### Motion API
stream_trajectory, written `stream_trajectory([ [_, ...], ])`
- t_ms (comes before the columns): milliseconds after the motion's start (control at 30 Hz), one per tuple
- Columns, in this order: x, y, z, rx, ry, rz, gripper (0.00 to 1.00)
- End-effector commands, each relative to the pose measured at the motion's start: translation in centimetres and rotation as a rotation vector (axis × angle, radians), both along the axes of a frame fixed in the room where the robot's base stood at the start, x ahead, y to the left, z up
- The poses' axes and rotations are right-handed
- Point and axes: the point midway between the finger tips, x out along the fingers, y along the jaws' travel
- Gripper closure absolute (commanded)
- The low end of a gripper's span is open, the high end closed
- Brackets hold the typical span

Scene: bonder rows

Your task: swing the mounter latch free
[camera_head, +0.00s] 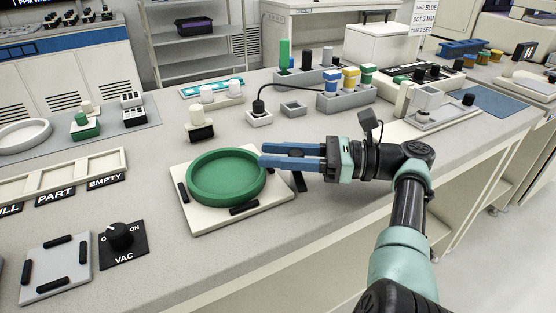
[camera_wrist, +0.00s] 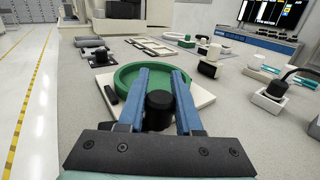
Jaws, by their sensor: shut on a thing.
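The mounter is a pale square plate (camera_head: 215,226) with a green ring (camera_head: 190,190) on it, at the middle of the bench. It also shows in the wrist view, with the green ring (camera_wrist: 124,73) beyond my fingers. My gripper (camera_head: 262,155), with two blue fingers, reaches in from the right at the plate's far right corner. In the wrist view the fingers sit on both sides of a black round knob (camera_wrist: 159,108), which looks like the latch knob, and are shut on it. A black bar (camera_head: 298,181) shows below the fingers. The rest of the latch is hidden.
A black-and-white block (camera_head: 200,126) stands behind the plate. A VAC dial (camera_head: 120,236) and a small plate with black pads (camera_head: 55,267) lie at the left front. A grey rack of coloured bottles (camera_head: 345,96) stands behind my gripper. The bench front right is clear.

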Motion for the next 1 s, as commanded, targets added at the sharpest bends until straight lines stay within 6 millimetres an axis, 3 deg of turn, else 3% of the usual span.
stream_trajectory([
  [400, -0.06, 0.11, -0.01, -0.001, 0.0, 0.007, 1.0],
  [433, -0.06, 0.11, -0.01, -0.001, 0.0, 0.007, 0.65],
  [600, -0.04, 0.09, -0.01, -0.001, 0.0, 0.006, 0.36],
  [1000, -0.04, 0.21, 0.21, -0.001, 0.001, 0.004, 0.36],
])
